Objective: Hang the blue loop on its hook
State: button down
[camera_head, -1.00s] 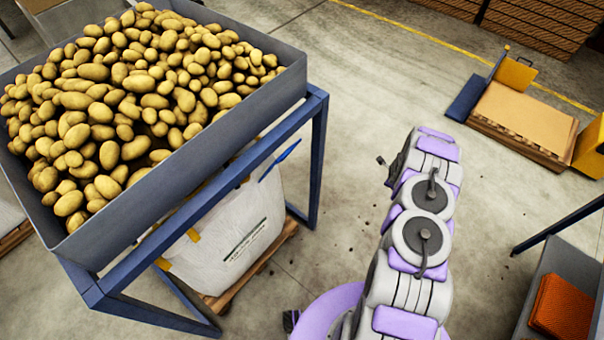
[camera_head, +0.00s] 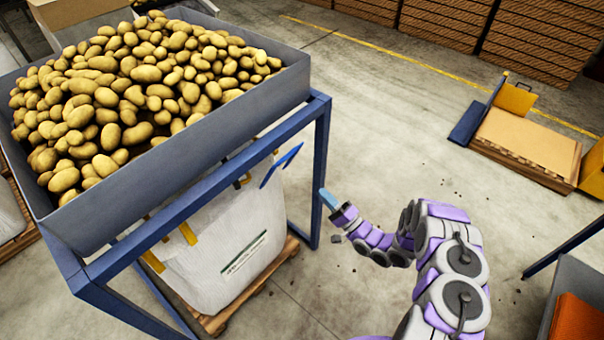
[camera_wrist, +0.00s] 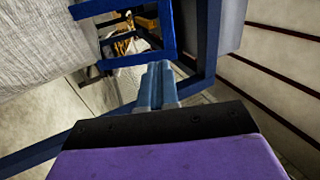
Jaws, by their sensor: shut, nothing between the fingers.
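The blue loop (camera_head: 283,161) stands out from the upper right corner of the white bulk bag (camera_head: 235,235), under the potato hopper's frame. In the wrist view the blue loop (camera_wrist: 168,25) shows as an open squarish band just beyond the fingertips. My gripper (camera_head: 328,198) is to the right of and below the loop in the head view, apart from it there. Its light blue fingers (camera_wrist: 157,82) are shut and empty in the wrist view, pointing towards the loop's lower right corner. I cannot make out the loop's hook in either view.
A blue steel frame (camera_head: 320,165) carries the hopper (camera_head: 180,160) full of potatoes; its leg stands close to my gripper. Yellow loops (camera_head: 188,233) show on the bag. A pallet platform (camera_head: 525,140) is at the right. Open concrete floor lies between.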

jog(key=s+b+x, duration=0.1)
jog(key=b+x, duration=0.1)
jog(key=x, duration=1.2)
jog(key=shift+a+r, duration=0.25)
jog(key=shift+r, duration=0.1)
